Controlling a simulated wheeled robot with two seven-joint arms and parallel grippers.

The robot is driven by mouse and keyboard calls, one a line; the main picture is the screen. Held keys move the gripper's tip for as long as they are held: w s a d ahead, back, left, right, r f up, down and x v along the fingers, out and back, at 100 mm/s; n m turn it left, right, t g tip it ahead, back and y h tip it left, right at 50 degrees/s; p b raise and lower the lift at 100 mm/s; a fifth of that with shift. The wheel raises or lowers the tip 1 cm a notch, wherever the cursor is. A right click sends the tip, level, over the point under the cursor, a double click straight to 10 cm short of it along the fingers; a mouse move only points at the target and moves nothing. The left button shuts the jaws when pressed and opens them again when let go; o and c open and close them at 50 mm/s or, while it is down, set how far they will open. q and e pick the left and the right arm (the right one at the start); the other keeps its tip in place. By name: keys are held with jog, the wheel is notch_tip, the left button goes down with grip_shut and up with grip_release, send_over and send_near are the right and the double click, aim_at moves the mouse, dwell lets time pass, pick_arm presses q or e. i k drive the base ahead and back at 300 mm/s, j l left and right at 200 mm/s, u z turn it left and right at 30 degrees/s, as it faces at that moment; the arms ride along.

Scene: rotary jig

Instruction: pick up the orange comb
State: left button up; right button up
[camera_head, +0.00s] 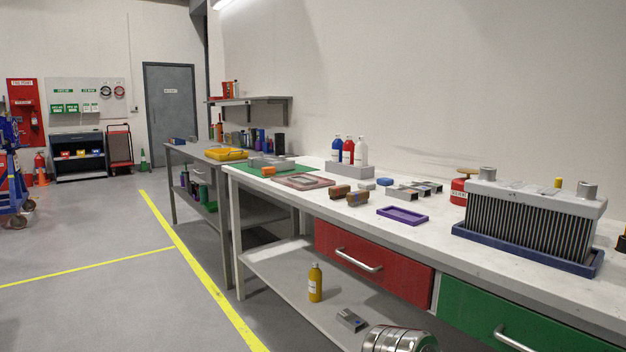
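A small orange piece (268,171) lies at the front edge of the green mat, toward the far left end of the near white workbench (460,276). It is the only small orange item I see on this bench, but it is too small here to make out comb teeth. Neither my left nor my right gripper is in view, and nothing is seen touching the orange piece.
The green mat (285,166), a flat framed plate (303,182), brown blocks (341,191), a purple tray (403,215) and a finned grey block on a blue base (524,220) occupy the bench. Bottles (348,151) stand behind.

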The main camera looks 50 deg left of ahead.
aim_at(266, 171)
jog(key=u, duration=2.3)
jog(key=i+j+u, duration=0.15)
jog(key=i+u, duration=0.55)
jog(key=i, duration=2.6)
jog(key=i+j+z, duration=0.1)
jog(key=i+z, duration=0.35)
jog(key=i+j+z, duration=0.15)
jog(key=z, duration=0.35)
jog(key=i+j+z, duration=0.45)
jog(key=k+l, duration=0.05)
